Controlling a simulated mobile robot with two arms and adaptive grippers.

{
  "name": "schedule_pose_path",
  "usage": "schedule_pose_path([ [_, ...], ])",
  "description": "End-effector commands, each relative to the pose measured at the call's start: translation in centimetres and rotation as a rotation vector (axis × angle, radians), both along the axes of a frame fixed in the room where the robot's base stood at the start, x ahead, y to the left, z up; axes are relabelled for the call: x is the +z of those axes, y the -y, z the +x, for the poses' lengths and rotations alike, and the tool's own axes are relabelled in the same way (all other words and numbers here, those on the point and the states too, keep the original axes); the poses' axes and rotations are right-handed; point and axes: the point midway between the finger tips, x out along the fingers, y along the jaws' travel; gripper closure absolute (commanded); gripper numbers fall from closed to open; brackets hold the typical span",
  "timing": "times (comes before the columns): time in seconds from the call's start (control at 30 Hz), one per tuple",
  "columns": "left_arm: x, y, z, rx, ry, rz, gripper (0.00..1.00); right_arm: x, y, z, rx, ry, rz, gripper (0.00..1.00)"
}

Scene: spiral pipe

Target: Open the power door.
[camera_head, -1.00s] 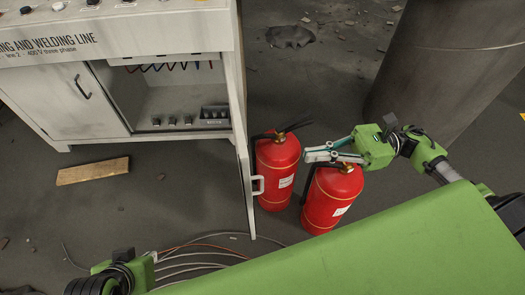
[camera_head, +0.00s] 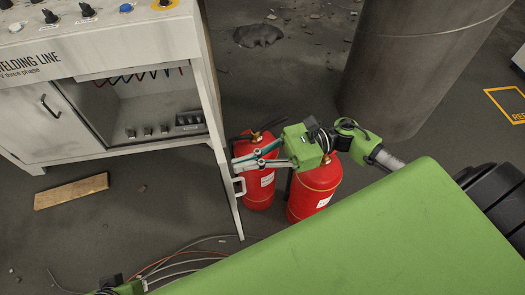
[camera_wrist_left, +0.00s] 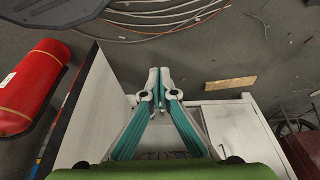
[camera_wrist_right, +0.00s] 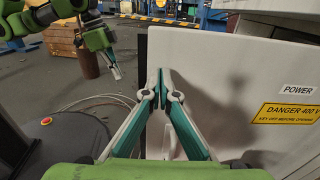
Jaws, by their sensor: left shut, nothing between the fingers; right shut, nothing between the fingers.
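The power door (camera_head: 224,185) is the right door of the white cabinet and stands open, almost edge-on, in the head view. Its light handle (camera_head: 239,187) is on the outer face. The right wrist view shows this face (camera_wrist_right: 240,80) with POWER and DANGER 400 V labels. My right gripper (camera_head: 236,163) is shut and empty beside the door's outer face, near the handle; contact cannot be told. It also shows in the right wrist view (camera_wrist_right: 160,90). My left gripper (camera_wrist_left: 154,78) is shut and empty, with the door's inner side at left; its tips are outside the head view.
Two red fire extinguishers (camera_head: 258,188) (camera_head: 315,190) stand right of the door, under my right arm. A thick column (camera_head: 420,70) rises behind. Cables (camera_head: 185,258) and a wooden plank (camera_head: 72,191) lie on the floor in front of the cabinet (camera_head: 110,40).

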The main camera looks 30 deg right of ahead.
Motion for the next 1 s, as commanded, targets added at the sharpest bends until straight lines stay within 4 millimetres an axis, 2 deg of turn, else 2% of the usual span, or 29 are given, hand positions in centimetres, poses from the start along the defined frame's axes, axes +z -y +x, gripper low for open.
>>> schedule_pose_path([
  [0.13,0.0,0.0,0.0,0.0,0.0,0.0,1.0,0.0,-0.7,0.1,0.001,-0.001,0.001,1.0],
  [0.47,0.1,0.0,0.0,0.0,0.001,0.0,1.0,0.0,-0.8,0.1,-0.001,-0.001,0.001,1.0],
  [0.57,0.3,0.0,0.0,0.0,0.002,0.0,1.0,0.0,-1.6,0.1,-0.011,-0.002,0.002,1.0],
  [0.7,0.7,0.0,0.2,0.0,0.003,-0.001,1.0,0.2,-4.8,0.4,-0.066,-0.002,0.005,1.0],
  [0.9,-2.8,0.2,1.1,-0.002,-0.02,0.0,1.0,0.4,-10.6,1.7,-0.179,-0.001,0.007,1.0],
  [1.0,-3.6,0.3,1.2,-0.003,-0.022,-0.001,1.0,0.3,-13.1,2.7,-0.203,0.002,0.006,1.0],
])
